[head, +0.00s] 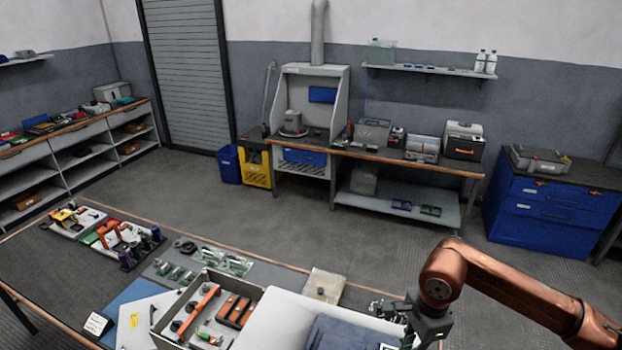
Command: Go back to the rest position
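My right arm, copper-coloured, comes in from the right. Its dark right gripper (428,328) points down at the bottom edge of the picture, by the right end of the near workbench (40,265). The fingertips are cut off or hidden, so whether they are open or shut does not show, and I see nothing clearly held. My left arm and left gripper are not in view. A board with several dark cylinders and orange parts (110,232) lies on the left of the near bench.
An open tray with orange-handled tools (153,330), a white padded case (275,318) and small green circuit boards (235,264) crowd the near bench. Floor (300,220) is clear between it and the back bench (390,155). A blue drawer cabinet (548,210) stands at right.

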